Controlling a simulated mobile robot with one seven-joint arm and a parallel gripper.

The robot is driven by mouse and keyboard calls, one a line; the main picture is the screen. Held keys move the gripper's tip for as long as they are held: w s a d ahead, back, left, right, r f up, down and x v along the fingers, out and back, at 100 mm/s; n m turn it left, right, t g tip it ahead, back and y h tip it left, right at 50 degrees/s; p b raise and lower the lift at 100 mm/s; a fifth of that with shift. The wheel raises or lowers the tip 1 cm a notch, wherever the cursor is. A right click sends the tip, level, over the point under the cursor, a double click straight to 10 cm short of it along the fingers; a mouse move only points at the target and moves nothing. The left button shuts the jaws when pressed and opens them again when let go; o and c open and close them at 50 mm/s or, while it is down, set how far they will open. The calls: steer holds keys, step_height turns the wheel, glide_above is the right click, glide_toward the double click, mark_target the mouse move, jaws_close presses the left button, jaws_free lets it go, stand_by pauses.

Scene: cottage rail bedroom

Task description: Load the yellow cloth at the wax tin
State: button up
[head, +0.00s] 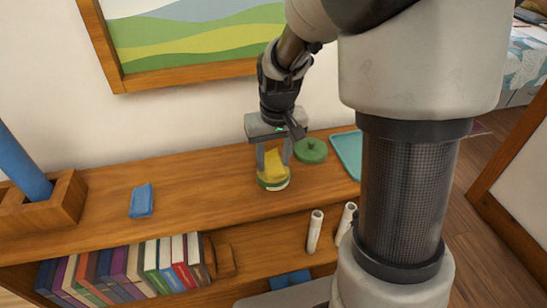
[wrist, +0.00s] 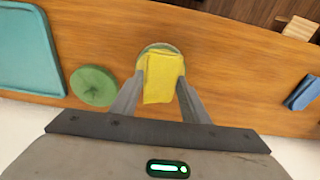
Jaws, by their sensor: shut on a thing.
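The yellow cloth (head: 274,163) hangs between the fingers of my gripper (head: 273,168), which is shut on it. In the wrist view the cloth (wrist: 163,80) shows between the fingertips of my gripper (wrist: 162,80). The wax tin (head: 272,184) is a low round tin with a green band, standing on the shelf top directly under the cloth. In the wrist view only part of the tin's rim (wrist: 158,46) shows past the cloth. The cloth's lower end is at the tin's mouth; I cannot tell how deep it touches. A round green lid (head: 311,151) lies to the right.
A teal tray (head: 347,152) lies right of the lid. A folded blue cloth (head: 142,200) and a wooden holder (head: 45,212) with a blue roll are on the left. Books (head: 125,270) and white rolls (head: 315,232) stand on the lower shelf.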

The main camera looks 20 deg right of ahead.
steer(key=shift+f+b, duration=0.4)
steer(key=shift+f, duration=0.2)
stand_by(1.4)
steer(key=shift+r, duration=0.1)
steer(key=shift+r+p, duration=2.7)
steer(key=shift+r, duration=0.8)
